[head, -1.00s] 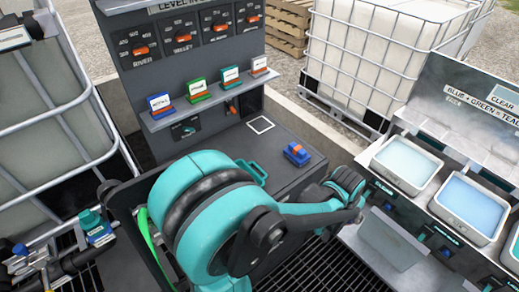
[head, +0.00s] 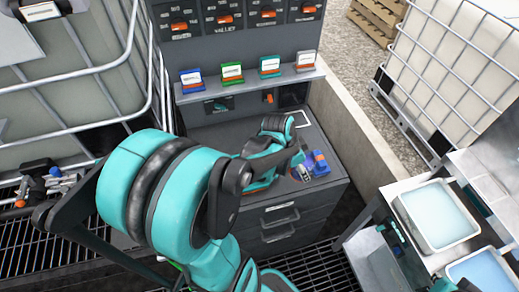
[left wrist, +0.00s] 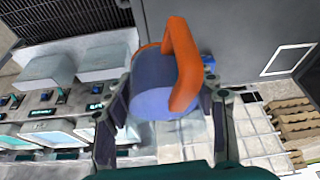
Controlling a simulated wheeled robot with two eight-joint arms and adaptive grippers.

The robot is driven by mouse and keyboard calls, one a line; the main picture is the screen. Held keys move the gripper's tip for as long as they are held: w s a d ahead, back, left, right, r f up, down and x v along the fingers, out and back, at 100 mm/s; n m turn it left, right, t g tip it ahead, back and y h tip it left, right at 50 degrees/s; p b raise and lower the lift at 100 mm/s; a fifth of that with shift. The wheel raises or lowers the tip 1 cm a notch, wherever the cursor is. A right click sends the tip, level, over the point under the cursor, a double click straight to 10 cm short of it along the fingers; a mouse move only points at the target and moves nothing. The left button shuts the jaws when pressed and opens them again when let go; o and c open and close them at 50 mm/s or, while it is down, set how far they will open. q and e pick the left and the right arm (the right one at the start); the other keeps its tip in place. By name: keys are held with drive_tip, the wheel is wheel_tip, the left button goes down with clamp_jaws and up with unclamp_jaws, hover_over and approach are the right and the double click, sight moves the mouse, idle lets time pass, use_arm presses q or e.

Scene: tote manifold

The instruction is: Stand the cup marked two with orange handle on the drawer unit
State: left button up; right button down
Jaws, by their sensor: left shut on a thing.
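The cup (left wrist: 160,92) is blue with an orange handle (left wrist: 183,62); no marking on it is legible. My left gripper (left wrist: 168,108) is shut around its body in the left wrist view. The grey unit carries a white square outline (head: 296,118), also seen in the left wrist view (left wrist: 287,60). A teal and dark part at the lower edge seems to be my right gripper (head: 456,286); its fingers are unclear.
A shelf (head: 250,88) with several coloured cards stands behind. A station with liquid trays (head: 436,216) is at right, caged tanks (head: 455,70) at both sides.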

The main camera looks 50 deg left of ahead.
use_arm(q)
drive_tip(key=shift+s+a+r+m, duration=0.3)
drive_tip(key=shift+s+a+r, duration=0.15)
drive_tip(key=shift+r, duration=0.1)
drive_tip(key=shift+a, duration=0.25)
drive_tip(key=w+a+f+b, duration=0.1)
drive_tip(key=w+a+f, duration=0.2)
drive_tip(key=w+a, duration=0.1)
drive_tip(key=w+a+f+b, duration=0.2)
drive_tip(key=w+a+f, duration=0.1)
drive_tip(key=a+f, duration=0.1)
drive_tip(key=shift+w+a, duration=0.1)
drive_tip(key=shift+w, duration=0.3)
wheel_tip(320, 180, down, 3)
drive_tip(key=shift+f+b, duration=0.15)
drive_tip(key=shift+b, duration=0.8)
drive_tip(key=shift+f, duration=0.35)
